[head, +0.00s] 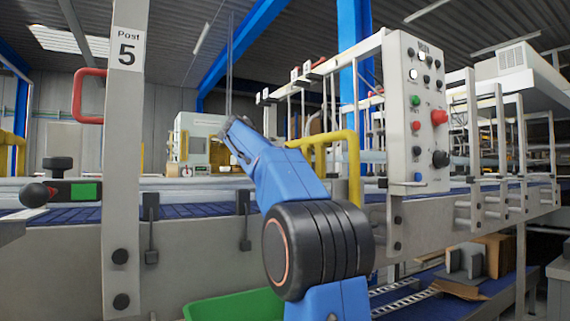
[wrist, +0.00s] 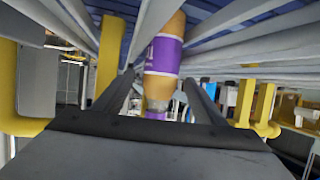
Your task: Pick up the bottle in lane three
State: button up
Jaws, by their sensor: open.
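An orange-brown bottle (wrist: 162,55) with a purple label shows in the wrist view, in a lane between long grey rails. It appears upside down in that view, with its narrower, paler end toward me. My gripper (wrist: 160,82) is open, with one dark finger on each side of this narrower end. I cannot tell whether either finger touches it. No lane number is readable, so I cannot tell which lane this is. In the head view my blue arm is in front of the conveyor, and neither the gripper nor the bottle can be made out.
Yellow bars (wrist: 263,105) stand on both sides in the wrist view. In the head view, a post marked 5 (head: 124,170) stands left and a control panel (head: 417,115) right. A blue belt (head: 180,211) runs behind them. A green bin (head: 235,305) sits low in front.

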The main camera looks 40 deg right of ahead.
jog(key=shift+x, duration=1.1)
jog(key=c, duration=1.4)
jog(key=shift+o, duration=0.2)
jog(key=shift+a, duration=0.1)
